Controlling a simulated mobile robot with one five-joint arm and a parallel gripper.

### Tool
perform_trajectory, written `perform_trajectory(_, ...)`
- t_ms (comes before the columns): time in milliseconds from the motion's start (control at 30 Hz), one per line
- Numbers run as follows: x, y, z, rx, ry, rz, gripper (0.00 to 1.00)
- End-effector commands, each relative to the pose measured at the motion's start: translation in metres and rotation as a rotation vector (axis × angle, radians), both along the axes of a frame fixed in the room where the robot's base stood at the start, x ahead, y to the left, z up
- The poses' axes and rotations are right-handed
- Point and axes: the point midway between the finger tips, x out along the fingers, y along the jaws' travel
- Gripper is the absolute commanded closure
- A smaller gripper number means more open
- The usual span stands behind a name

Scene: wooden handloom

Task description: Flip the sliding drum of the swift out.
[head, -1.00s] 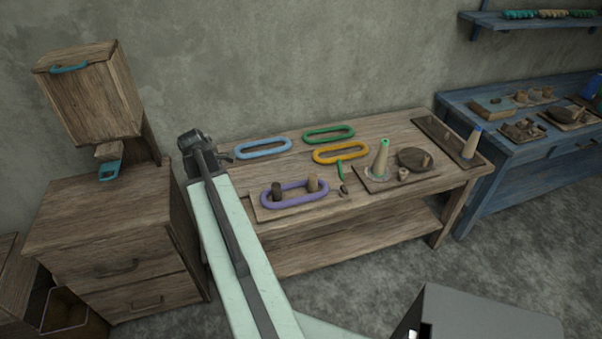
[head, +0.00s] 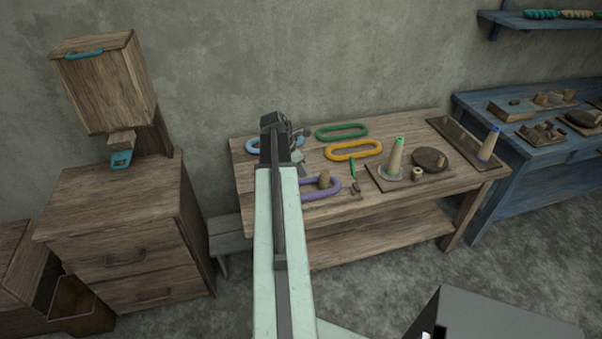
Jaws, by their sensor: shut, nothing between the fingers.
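The swift appears to be the wooden board (head: 346,196) at the front left of the brown table. A purple skein loop (head: 331,193) lies around its pegs. The lighter wooden drum (head: 323,179) stands upright inside the loop. The darker drum at the loop's left end is hidden behind my arm, so I cannot tell how it sits now. My gripper (head: 273,120) is shut and empty. In the picture it lies over the blue loop (head: 252,146), beyond the swift; its height above the table is unclear.
Green (head: 342,131) and yellow (head: 353,150) loops lie at the back of the table. A cone with a green top (head: 395,158) and a dark disc (head: 430,159) stand to the right. A wooden cabinet (head: 115,235) stands left, a blue table (head: 540,151) right.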

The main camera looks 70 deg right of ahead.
Motion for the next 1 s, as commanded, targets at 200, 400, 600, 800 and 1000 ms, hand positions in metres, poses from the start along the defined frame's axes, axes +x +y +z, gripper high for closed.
perform_trajectory(200,-0.011,-0.014,-0.056,0.0,0.0,-0.001,1.0)
perform_trajectory(400,-0.03,-0.037,-0.048,0.0,0.0,-0.001,1.0)
perform_trajectory(600,-0.037,-0.045,-0.048,0.0,0.0,0.001,1.0)
perform_trajectory(800,-0.037,-0.045,-0.048,0.0,0.0,0.001,1.0)
perform_trajectory(1000,-0.035,-0.047,-0.048,0.0,0.0,0.009,1.0)
